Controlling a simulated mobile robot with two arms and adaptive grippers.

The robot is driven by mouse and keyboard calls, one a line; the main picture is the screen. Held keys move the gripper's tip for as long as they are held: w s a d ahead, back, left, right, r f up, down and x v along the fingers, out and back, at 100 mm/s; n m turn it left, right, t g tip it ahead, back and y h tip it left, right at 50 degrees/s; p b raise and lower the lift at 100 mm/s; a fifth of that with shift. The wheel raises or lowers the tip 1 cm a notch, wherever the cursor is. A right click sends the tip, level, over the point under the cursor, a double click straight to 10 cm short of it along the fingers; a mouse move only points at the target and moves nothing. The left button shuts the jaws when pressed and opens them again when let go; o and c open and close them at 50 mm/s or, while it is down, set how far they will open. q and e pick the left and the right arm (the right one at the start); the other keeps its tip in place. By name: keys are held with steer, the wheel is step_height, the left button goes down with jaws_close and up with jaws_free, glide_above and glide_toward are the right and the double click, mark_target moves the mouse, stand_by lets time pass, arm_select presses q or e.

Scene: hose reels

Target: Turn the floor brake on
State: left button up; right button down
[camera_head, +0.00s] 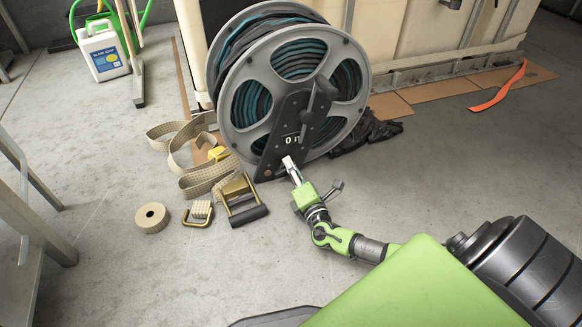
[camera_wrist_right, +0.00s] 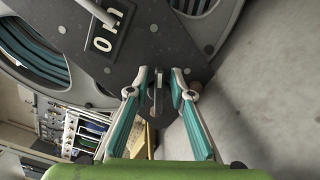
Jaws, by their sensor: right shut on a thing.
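The hose reel (camera_head: 290,85) stands upright, wound with dark and teal hose between grey flanges. My right gripper (camera_head: 289,164) reaches the plate's lower end. In the wrist view its fingers (camera_wrist_right: 158,78) close around a small dark lever (camera_wrist_right: 157,93) at the plate's lower edge, probably the floor brake. The head view hides this lever behind the gripper. My left gripper is not in view.
A ratchet strap (camera_head: 190,150) with a buckle (camera_head: 242,198) and a tape roll (camera_head: 152,218) lie left of the reel. Black gloves (camera_head: 370,131) lie to its right. A pallet with pale tanks stands behind. An orange strip (camera_head: 500,88) lies far right. The right-hand floor is mostly clear.

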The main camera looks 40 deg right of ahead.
steer(key=m, duration=0.2)
steer(key=f+m, duration=0.1)
steer(key=m, duration=0.1)
steer(key=shift+m, duration=0.4)
steer(key=shift+a, duration=0.1)
stand_by(0.3)
steer(key=c, duration=1.8)
jaws_free()
steer(key=v, duration=1.2)
